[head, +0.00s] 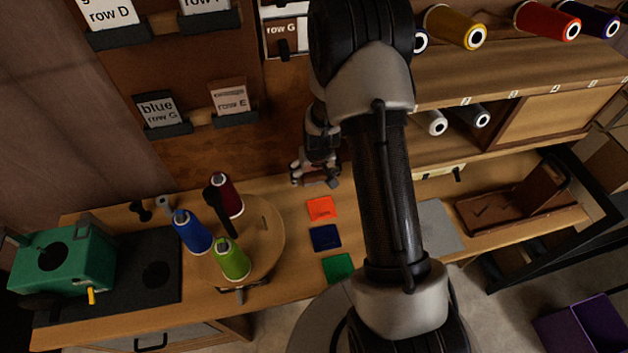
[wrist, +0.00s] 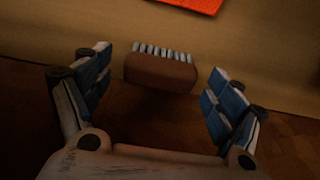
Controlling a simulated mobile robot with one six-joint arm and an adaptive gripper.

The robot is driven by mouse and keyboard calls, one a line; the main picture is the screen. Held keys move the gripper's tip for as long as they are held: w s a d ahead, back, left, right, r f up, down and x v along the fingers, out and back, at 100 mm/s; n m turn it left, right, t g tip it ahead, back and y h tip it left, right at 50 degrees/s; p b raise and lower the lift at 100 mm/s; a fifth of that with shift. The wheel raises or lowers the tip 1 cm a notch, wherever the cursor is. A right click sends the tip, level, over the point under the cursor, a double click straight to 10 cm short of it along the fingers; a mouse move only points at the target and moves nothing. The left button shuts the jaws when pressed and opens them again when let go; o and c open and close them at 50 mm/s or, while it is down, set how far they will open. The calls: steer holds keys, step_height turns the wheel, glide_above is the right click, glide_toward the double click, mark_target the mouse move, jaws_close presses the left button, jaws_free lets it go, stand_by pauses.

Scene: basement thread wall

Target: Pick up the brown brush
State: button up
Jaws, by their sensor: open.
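The brown brush (wrist: 161,72) shows in the wrist view, a brown block with a row of pale bristles along its far edge. It lies at the back of the wooden bench top. My gripper (wrist: 160,95) is open, with one blue-padded finger to the left of the brush and one to the right. The brush is between and slightly beyond the fingertips, and I see no finger touching it. In the head view my gripper (head: 318,180) is low over the bench near the back panel. The brush cannot be made out there.
Orange (head: 321,208), dark blue (head: 325,238) and green (head: 338,267) squares lie on the bench. To the left, a round wooden stand (head: 265,240) holds blue, dark red and green thread spools. A green machine (head: 62,262) stands at the far left. Spool shelves (head: 480,85) are at the right.

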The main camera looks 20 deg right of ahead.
mark_target(314, 174)
steer(key=shift+w+f, duration=0.1)
steer(key=shift+f, duration=0.3)
steer(key=shift+r, duration=0.1)
steer(key=shift+c, duration=0.6)
steer(key=c, duration=1)
step_height(314, 174, up, 10)
steer(key=p, duration=0.3)
